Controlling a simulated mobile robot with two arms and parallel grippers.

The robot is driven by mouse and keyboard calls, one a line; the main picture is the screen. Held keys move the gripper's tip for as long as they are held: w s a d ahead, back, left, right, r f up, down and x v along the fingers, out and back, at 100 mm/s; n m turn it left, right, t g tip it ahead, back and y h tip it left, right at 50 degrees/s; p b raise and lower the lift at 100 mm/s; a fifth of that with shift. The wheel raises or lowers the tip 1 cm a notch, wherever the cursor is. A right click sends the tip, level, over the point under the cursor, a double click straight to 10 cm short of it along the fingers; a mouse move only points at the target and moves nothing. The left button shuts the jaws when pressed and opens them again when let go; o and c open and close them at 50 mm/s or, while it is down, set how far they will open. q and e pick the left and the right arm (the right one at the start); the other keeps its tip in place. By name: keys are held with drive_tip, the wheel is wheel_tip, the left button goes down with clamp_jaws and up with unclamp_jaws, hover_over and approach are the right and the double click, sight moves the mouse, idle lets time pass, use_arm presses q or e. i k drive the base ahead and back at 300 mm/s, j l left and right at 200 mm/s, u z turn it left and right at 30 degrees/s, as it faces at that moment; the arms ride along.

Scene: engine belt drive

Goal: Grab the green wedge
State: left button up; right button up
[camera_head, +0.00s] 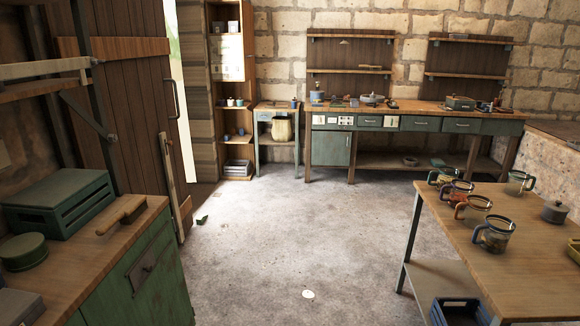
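A small dark green wedge-like piece (201,219) lies on the floor near the foot of the wooden door, at the left of the head view. It is small in the picture, so its exact shape is hard to tell. It lies apart from the plank beside the door. Neither of my grippers shows in this view.
A green cabinet (150,268) with a wooden top stands at the front left. A table with several mugs (525,262) stands at the right. A long workbench (415,114) lines the back wall. A white disc (308,294) lies on the otherwise clear middle floor.

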sight(201, 220)
drive_tip(key=i, duration=0.8)
drive_tip(key=i+u, duration=0.15)
drive_tip(key=i, duration=0.7)
drive_tip(key=i+l, duration=0.15)
drive_tip(key=i, duration=0.65)
drive_tip(key=i+j+u, duration=0.15)
drive_tip(key=i+u, duration=0.15)
drive_tip(key=i, duration=0.5)
drive_tip(key=i+u, duration=0.25)
drive_tip(key=i, duration=0.5)
drive_tip(key=i+l+u, duration=0.3)
drive_tip(key=i, duration=0.5)
drive_tip(key=i+j, duration=0.1)
drive_tip(key=i, duration=0.25)
